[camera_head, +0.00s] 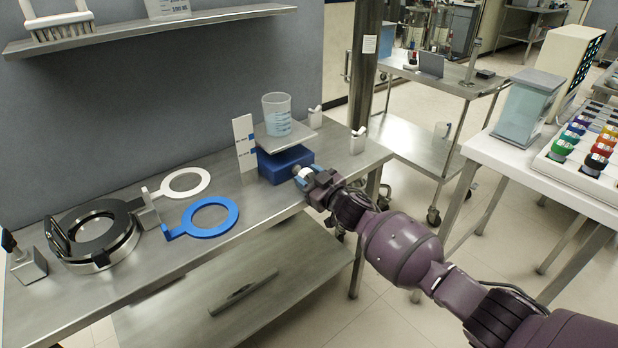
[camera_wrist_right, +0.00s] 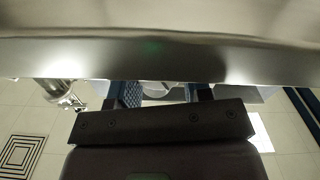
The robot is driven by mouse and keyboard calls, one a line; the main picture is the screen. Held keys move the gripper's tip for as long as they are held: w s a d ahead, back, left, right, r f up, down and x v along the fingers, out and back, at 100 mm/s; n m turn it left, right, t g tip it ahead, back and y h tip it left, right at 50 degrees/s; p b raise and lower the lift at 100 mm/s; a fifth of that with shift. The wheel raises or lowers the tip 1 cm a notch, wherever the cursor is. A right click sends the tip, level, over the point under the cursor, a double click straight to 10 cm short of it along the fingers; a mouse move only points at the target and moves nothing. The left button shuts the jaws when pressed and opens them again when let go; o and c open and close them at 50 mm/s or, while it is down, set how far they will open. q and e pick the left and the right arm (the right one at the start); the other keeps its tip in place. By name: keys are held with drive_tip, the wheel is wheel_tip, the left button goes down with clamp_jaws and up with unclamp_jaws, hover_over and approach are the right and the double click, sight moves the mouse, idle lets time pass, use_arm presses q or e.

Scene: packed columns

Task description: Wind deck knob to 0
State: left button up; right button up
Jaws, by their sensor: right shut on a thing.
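The deck (camera_head: 278,127) is a grey metal plate on a blue base (camera_head: 284,163), standing on the steel bench; a clear beaker (camera_head: 277,114) with pale blue markings sits on the plate. In the right wrist view, the gripper's fingers (camera_wrist_right: 165,95) reach under a large metal surface (camera_wrist_right: 160,55). My left gripper is not in view.
A blue ring (camera_head: 203,233), a white ring (camera_head: 203,177) and a round black-and-steel fixture (camera_head: 97,257) lie left on the bench. A shelf (camera_head: 150,30) hangs above. A side table with coloured bottles (camera_head: 600,147) is at right.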

drive_tip(key=shift+f, duration=0.1)
drive_tip(key=o, duration=0.6)
drive_tip(key=shift+o, duration=0.2)
drive_tip(key=shift+s+d, duration=0.1)
drive_tip(key=shift+s+d, duration=0.2)
drive_tip(key=shift+s, duration=0.05)
drive_tip(key=v, duration=0.1)
drive_tip(key=p+v, duration=0.1)
drive_tip(key=v, duration=0.2)
drive_tip(key=shift+r, duration=0.3)
drive_tip(key=p, duration=0.2)
approach(309, 176)
drive_tip(key=shift+s+d+f, duration=0.25)
drive_tip(key=shift+s+d, duration=0.05)
drive_tip(key=shift+s, duration=0.1)
